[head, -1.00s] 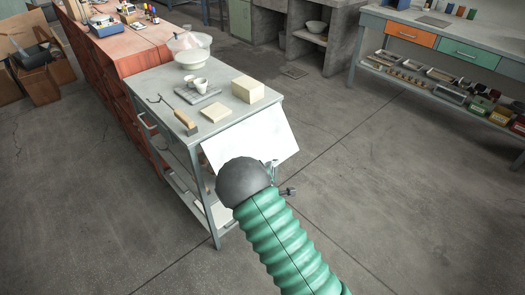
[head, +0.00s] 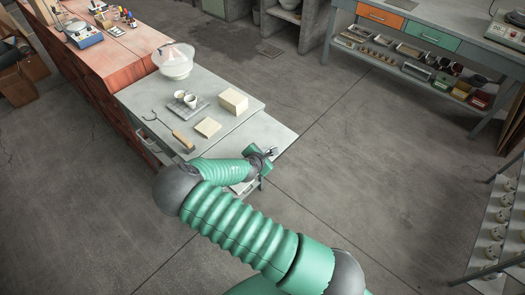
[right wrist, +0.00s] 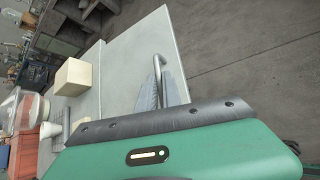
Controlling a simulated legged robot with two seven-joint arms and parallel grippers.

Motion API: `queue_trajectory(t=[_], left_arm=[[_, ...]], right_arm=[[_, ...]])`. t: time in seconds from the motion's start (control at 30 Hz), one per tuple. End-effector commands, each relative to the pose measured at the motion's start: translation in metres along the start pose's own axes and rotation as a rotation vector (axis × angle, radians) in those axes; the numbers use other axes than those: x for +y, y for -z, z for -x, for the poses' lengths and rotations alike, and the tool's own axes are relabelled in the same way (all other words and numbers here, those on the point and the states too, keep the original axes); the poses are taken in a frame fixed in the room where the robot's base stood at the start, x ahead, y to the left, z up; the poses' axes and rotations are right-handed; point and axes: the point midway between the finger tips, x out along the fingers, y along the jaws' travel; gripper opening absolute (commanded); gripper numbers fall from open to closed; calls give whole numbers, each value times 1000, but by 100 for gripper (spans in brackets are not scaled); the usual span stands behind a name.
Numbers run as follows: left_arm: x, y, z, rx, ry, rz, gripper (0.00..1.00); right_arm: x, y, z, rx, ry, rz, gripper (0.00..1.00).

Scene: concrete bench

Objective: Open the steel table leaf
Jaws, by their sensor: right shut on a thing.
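The steel table leaf (head: 270,132) extends from the near right side of the grey table (head: 205,84), looking about level with its top. In the right wrist view the leaf (right wrist: 140,48) is a pale flat panel with a seam beside the tabletop. My right gripper (head: 268,153) is at the leaf's near edge. In the wrist view its fingers (right wrist: 166,88) are shut around a bent metal handle (right wrist: 157,64) at that edge. The leaf's underside and any support are hidden. My left gripper is not in view.
On the tabletop are a cream block (head: 233,101), a flat cream slab (head: 208,127), a brush (head: 182,139), small cups on a grey tray (head: 188,105) and a covered white bowl (head: 175,66). A red cabinet (head: 115,55) stands behind.

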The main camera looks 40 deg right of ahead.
Motion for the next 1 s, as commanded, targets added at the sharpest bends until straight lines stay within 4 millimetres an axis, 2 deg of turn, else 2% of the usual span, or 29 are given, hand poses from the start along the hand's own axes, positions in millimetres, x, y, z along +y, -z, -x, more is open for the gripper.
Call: queue_trajectory(t=[0.03, 0.2, 0.73, 0.77, 0.9, 1.0], left_arm=[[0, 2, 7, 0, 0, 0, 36], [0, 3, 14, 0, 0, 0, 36], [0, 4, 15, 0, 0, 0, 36], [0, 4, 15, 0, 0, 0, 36], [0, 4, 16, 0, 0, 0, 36], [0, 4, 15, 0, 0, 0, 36]], right_arm=[[4, -3, 5, 3, -3, 2, 0], [8, -6, 9, 4, -2, 2, 0], [14, -8, 10, 4, -14, -3, 0], [14, -8, 10, 4, -15, -3, 13], [13, -8, 10, 4, -12, -2, 31], [12, -8, 11, 4, -10, -1, 31]])
